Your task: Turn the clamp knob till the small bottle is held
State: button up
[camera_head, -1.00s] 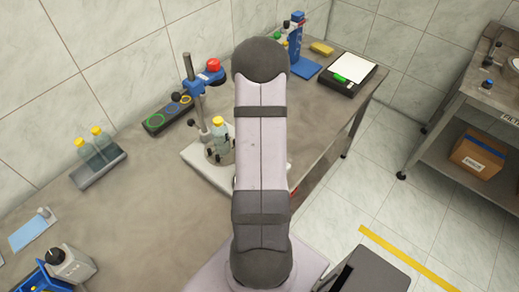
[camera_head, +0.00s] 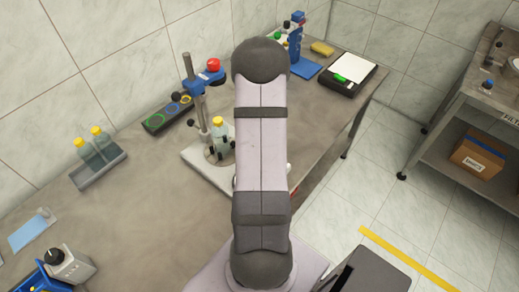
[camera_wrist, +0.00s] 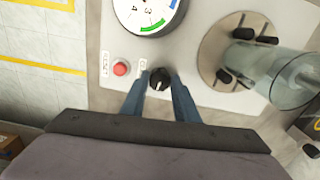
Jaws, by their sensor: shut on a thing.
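The black clamp knob (camera_wrist: 159,79) sits on a pale base plate (camera_wrist: 205,98), beside a printed label. My gripper (camera_wrist: 158,84) is shut on the knob, with one blue finger on each side of it. The small clear bottle (camera_wrist: 275,78) stands on a round plate (camera_wrist: 209,55) to the right of the knob. Several black clamp pegs (camera_wrist: 224,76) stand around it; I cannot tell whether they all touch it. In the head view the bottle (camera_head: 219,134) has a yellow cap and stands on the stand's base. My arm hides the gripper and knob there.
A red button (camera_wrist: 121,68) and a round dial (camera_wrist: 148,10) are close to the knob. The stand's post and blue head (camera_head: 203,82) rise behind the bottle. A grey rack (camera_head: 99,165) with two yellow-capped bottles stands left.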

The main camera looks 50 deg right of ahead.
jog(key=shift+r+m, duration=0.1)
jog(key=shift+m, duration=0.5)
jog(key=o, duration=1.1)
jog(key=shift+c, duration=0.2)
jog(key=shift+r+b, duration=0.95)
jog(key=shift+r, duration=2.7)
